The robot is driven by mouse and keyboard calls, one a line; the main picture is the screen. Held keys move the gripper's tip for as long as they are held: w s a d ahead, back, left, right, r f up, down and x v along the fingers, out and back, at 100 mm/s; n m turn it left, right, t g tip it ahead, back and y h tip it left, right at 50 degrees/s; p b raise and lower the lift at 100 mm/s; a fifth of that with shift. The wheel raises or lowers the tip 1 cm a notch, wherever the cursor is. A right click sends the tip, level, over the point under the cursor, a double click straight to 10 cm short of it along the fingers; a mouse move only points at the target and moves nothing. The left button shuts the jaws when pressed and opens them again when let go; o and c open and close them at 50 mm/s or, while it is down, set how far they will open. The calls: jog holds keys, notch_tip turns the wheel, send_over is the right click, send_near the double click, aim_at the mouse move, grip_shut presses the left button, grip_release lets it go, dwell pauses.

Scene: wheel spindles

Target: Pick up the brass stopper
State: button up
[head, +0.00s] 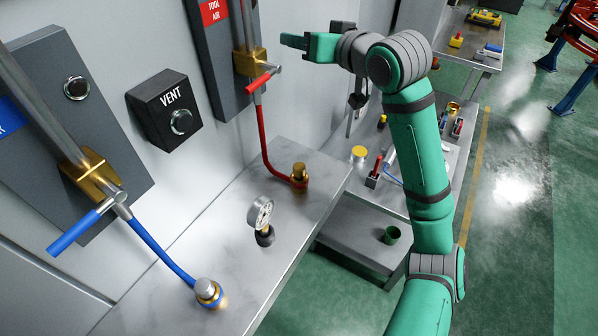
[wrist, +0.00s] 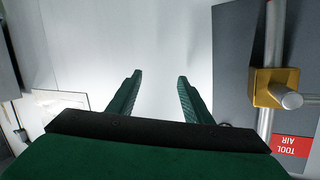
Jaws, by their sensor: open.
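A small brass-coloured plug (head: 300,171) stands upright on the steel ledge (head: 330,170), where the red hose ends; it may be the brass stopper. A brass-coloured round piece (head: 453,107) also stands on the bench behind my arm, and I cannot tell which of them is the stopper. My gripper (head: 293,41) is up near the wall, beside the tool air valve and well above the ledge. In the wrist view my gripper (wrist: 160,76) has its two fingers apart, with only pale wall between them. No stopper shows in the wrist view.
The brass tool air valve (head: 249,62) with a red handle is just left of my gripper; it also shows in the wrist view (wrist: 274,88). A gauge (head: 261,214), a blue hose (head: 160,250) and a black VENT box (head: 165,108) are nearby. Several small items clutter the bench.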

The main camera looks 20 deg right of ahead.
jog(key=s+a+n+g, duration=0.1)
jog(key=a+n+g, duration=0.1)
jog(key=n+g, duration=0.1)
jog(key=n+g+h, duration=0.3)
jog(key=g, duration=0.8)
send_over(299, 166)
jog(key=f, duration=1)
jog(key=s+f, duration=0.1)
jog(key=f, duration=0.4)
jog(key=shift+d+f, duration=0.1)
jog(key=shift+d, duration=0.1)
jog(key=shift+w+a+f, duration=0.1)
jog(key=shift+w+f, duration=0.1)
jog(key=shift+f, duration=1.4)
jog(key=shift+w+f, duration=0.15)
jog(key=shift+f, duration=1.4)
jog(key=shift+c, duration=0.4)
grip_shut()
jog(key=shift+w, duration=0.1)
